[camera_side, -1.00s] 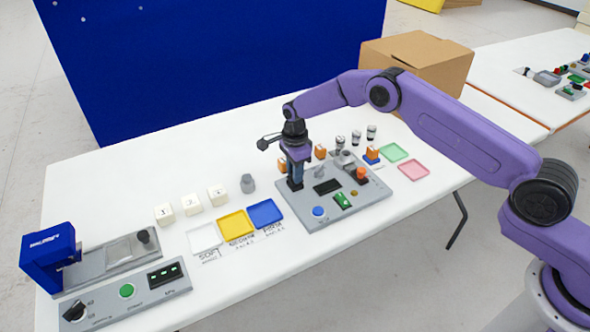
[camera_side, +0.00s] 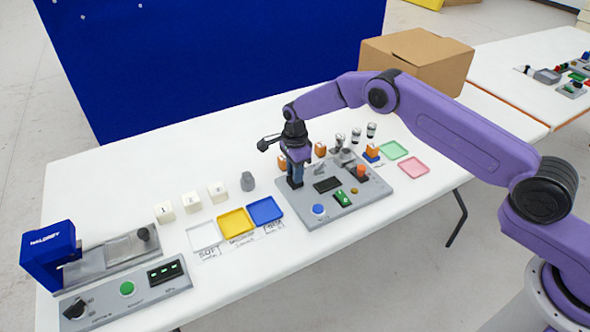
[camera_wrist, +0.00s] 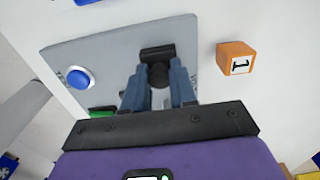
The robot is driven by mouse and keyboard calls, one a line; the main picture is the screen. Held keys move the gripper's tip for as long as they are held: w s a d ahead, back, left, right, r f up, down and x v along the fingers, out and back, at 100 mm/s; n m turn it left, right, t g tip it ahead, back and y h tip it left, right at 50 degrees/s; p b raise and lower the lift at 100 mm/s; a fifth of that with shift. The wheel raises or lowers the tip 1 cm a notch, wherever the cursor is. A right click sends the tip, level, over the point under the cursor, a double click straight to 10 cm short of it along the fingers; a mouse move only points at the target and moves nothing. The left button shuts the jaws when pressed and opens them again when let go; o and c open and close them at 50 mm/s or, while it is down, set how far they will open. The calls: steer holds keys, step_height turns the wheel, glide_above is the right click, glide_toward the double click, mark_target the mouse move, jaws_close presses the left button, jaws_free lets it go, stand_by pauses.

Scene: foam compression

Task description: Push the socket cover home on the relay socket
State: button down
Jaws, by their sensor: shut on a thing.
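My gripper (camera_wrist: 158,84) is over the grey panel (camera_side: 340,212), near its left back corner. It also shows in the side view (camera_side: 296,182), pointing down. Its blue-grey fingers are shut on a dark rounded piece (camera_wrist: 158,74), which I take to be the socket cover. A black block (camera_wrist: 157,52), apparently the relay socket, shows just beyond the fingertips on the panel. The dark piece appears to be against the block, but the fingers hide the contact. I cannot tell whether it is fully seated.
The panel carries a blue button (camera_side: 319,210), a black slotted block (camera_side: 327,185), a green part (camera_side: 342,199) and an orange knob (camera_side: 361,173). An orange numbered cube (camera_wrist: 236,58) stands beside the panel. Yellow (camera_side: 235,222) and blue (camera_side: 264,210) trays lie left of it.

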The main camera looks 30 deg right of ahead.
steer(key=c, duration=0.8)
jaws_free()
steer(key=shift+f, duration=0.1)
step_height(320, 180, up, 17)
steer(key=s+a+r+n, duration=0.3)
steer(key=s+r+n, duration=0.3)
steer(key=s+n, duration=0.15)
steer(key=s+d+r+n, duration=0.1)
steer(key=s+r+n, duration=0.1)
steer(key=s+n, duration=0.35)
steer(key=s+d+r+n, duration=0.1)
steer(key=s+r+n, duration=0.1)
steer(key=s, duration=0.7)
steer(key=s+d+n, duration=0.4)
steer(key=s+n, duration=0.1)
steer(key=s, duration=0.3)
steer(key=s+d+f+n, duration=0.1)
steer(key=s+d+n, duration=0.4)
steer(key=s, duration=0.3)
steer(key=s+d+f+n, duration=0.1)
steer(key=s+d+n, duration=0.4)
steer(key=s, duration=0.3)
steer(key=shift+s+d+n, duration=0.1)
steer(key=shift+n, duration=0.2)
